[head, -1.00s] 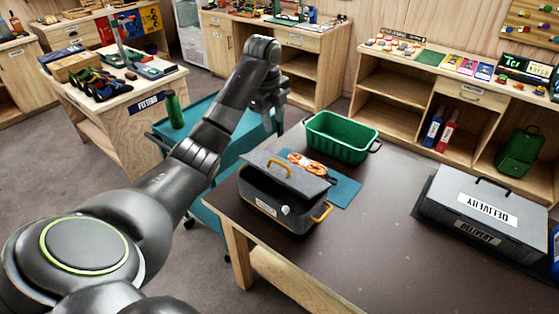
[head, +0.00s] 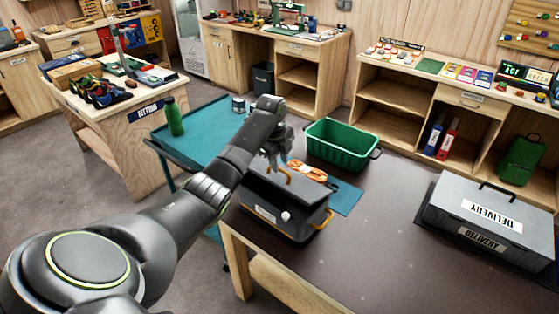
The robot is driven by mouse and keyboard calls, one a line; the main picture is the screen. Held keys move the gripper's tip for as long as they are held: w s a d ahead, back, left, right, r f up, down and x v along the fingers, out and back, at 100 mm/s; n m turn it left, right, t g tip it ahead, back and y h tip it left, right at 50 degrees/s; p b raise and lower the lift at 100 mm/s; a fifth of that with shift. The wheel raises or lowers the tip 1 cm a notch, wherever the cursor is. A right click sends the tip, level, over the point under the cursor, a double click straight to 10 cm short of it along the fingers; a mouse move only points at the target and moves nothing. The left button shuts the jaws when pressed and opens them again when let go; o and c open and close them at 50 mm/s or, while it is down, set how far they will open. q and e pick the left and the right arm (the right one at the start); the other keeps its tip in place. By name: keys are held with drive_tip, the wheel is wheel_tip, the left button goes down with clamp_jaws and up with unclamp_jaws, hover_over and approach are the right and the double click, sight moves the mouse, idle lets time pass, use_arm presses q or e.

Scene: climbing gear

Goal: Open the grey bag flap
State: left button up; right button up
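The grey bag (head: 306,228) sits on the dark table, with a white label and a pale round spot on its front. Its dark grey flap (head: 305,194) lies over the top, seemingly closed. An orange handle (head: 285,173) stands up at the flap's back left, and another orange handle (head: 328,218) is at the bag's right end. My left gripper (head: 277,160) points down right at the flap's orange handle. Its fingers are small, dark and partly hidden by the wrist, so I cannot tell whether they grip the handle. My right gripper is out of view.
A grey delivery case (head: 462,222) lies at the right. The table between bag and case is clear. A teal cart (head: 205,140) stands behind my arm.

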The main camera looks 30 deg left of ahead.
use_arm(q)
drive_tip(key=shift+w+f, duration=0.1)
drive_tip(key=shift+f, duration=0.55)
clamp_jaws()
